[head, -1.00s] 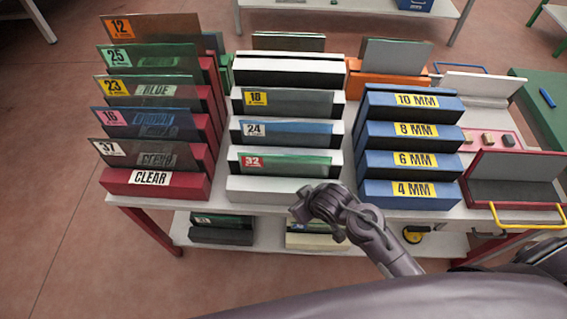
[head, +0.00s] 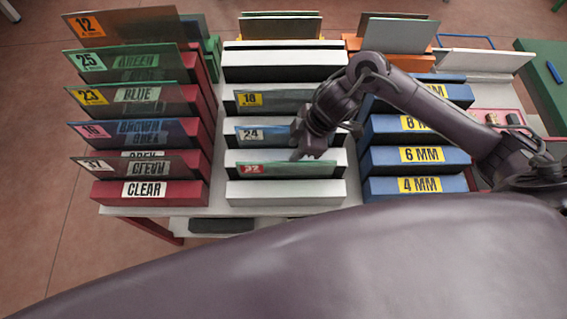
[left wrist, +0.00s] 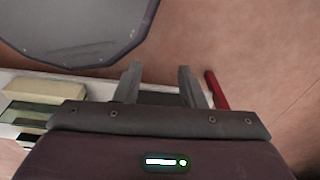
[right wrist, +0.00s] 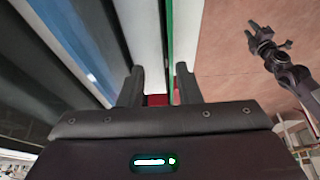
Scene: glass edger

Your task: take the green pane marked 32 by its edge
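In the right wrist view the pane (right wrist: 170,38) shows as a thin green edge, running down between the two open fingers of the right gripper (right wrist: 158,85). I cannot tell whether they touch it. My left gripper (left wrist: 160,75) is open and empty; it also shows in the right wrist view (right wrist: 262,38), away from the racks.
Pane 24 (head: 285,133) and pane 18 (head: 285,98) stand behind in the same rack. A red rack (head: 110,193) with several panes is at left. Blue blocks marked by thickness (head: 378,187) are close on the right, under my right arm.

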